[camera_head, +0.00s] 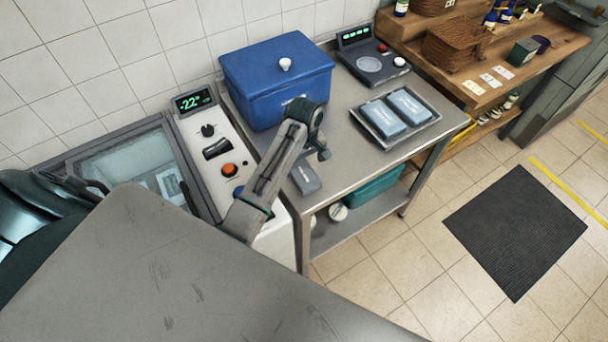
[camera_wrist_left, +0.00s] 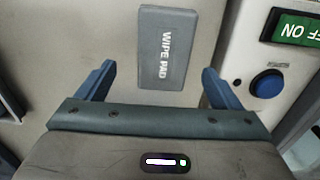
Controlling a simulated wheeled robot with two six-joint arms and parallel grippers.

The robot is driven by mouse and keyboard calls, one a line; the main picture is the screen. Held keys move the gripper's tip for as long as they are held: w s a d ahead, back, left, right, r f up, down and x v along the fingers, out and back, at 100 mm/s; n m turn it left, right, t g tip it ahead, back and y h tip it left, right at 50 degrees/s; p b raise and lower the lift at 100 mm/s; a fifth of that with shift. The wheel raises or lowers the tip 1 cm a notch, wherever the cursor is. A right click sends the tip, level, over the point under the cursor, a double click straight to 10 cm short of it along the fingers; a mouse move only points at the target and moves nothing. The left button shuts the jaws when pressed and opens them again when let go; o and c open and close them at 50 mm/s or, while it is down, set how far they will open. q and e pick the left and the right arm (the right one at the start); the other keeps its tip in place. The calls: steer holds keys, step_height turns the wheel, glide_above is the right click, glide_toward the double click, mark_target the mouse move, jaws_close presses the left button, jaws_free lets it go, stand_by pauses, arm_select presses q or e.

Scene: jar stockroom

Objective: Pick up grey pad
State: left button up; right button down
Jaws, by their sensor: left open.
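The grey pad (camera_head: 306,177), a flat dark-grey block, lies on the near left part of the steel table (camera_head: 345,165), below the blue box. In the left wrist view the grey pad (camera_wrist_left: 167,47) shows the words "WIPE PAD". My left gripper (camera_head: 323,153) hangs over the table just beyond and to the right of the pad in the head view. In the left wrist view my left gripper (camera_wrist_left: 158,73) is open, with its blue-grey fingers apart on either side of the pad's near end. Nothing is held. My right gripper is not in view.
A blue lidded box (camera_head: 278,82) stands at the table's back left. A tray (camera_head: 437,119) with two blue packs and a scale (camera_head: 370,65) stand to the right. A white control panel (camera_head: 215,145) borders the table. A blue button (camera_wrist_left: 267,83) shows close by on the right.

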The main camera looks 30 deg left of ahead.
mark_target(304, 174)
arm_select(q)
steer(key=f+p, duration=0.1)
steer(key=f, duration=0.1)
steer(key=f+p, duration=0.1)
steer(key=f, duration=0.1)
steer(key=shift+s+f, duration=0.1)
steer(key=shift+s, duration=0.3)
steer(key=shift+w+f, duration=0.1)
steer(key=shift+f, duration=0.3)
steer(key=c, duration=1.1)
